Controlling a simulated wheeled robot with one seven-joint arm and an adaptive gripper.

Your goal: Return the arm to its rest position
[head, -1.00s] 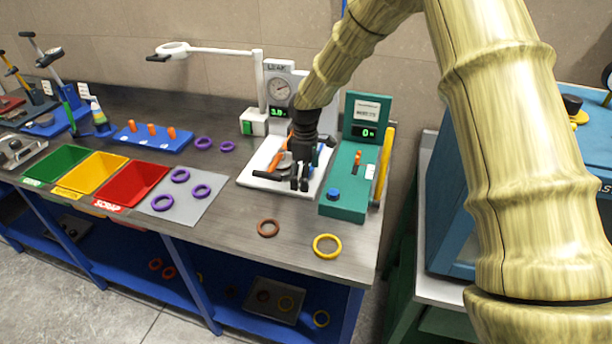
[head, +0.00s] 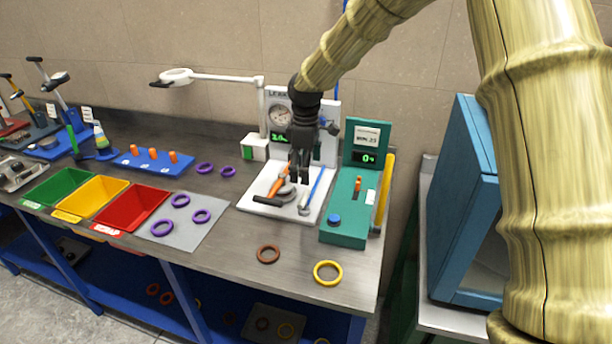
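My gripper (head: 299,166) hangs at the end of my bamboo-patterned arm, pointing down above the white base of the leak tester (head: 246,199). Its black fingers are small and partly overlap the tester's parts behind them. I cannot make out whether they are apart or closed, and no held thing shows clearly. An orange-handled part and a round grey piece with a black handle (head: 268,201) rest on the white base below the fingers. The tester's gauge panel (head: 281,116) stands behind and is partly hidden by my gripper.
A green device (head: 343,230) with a yellow bar stands right of the tester. A lamp arm (head: 222,79) reaches left. A blue cabinet (head: 463,200) stands at right.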

